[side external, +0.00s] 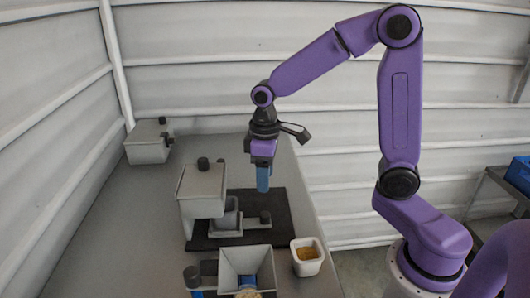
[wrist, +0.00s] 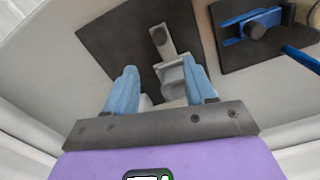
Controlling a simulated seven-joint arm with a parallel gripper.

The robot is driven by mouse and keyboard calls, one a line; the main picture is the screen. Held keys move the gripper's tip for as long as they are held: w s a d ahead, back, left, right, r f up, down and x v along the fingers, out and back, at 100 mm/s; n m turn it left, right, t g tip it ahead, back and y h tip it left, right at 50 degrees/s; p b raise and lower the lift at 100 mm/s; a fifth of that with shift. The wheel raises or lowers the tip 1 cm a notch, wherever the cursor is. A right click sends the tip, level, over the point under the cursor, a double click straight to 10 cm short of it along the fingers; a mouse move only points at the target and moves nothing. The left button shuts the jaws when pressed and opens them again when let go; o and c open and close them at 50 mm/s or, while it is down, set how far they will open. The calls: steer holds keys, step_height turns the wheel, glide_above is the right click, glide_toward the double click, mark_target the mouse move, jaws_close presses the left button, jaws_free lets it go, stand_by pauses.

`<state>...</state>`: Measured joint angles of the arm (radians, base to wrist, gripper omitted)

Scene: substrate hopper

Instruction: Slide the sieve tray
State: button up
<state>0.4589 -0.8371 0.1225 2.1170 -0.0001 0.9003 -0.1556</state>
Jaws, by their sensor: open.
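The hopper hides the tray's inner end.
A second hopper (side external: 246,262) stands in front; its blue slide (wrist: 252,22) shows on another dark mat (wrist: 222,52) in the wrist view. A white cup (side external: 307,267) of yellowish grains stands beside it. A lidded grey box (side external: 148,152) is at the back left.

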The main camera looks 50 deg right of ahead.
step_height(320, 180, up, 6)
steer(key=shift+c, duration=0.4)
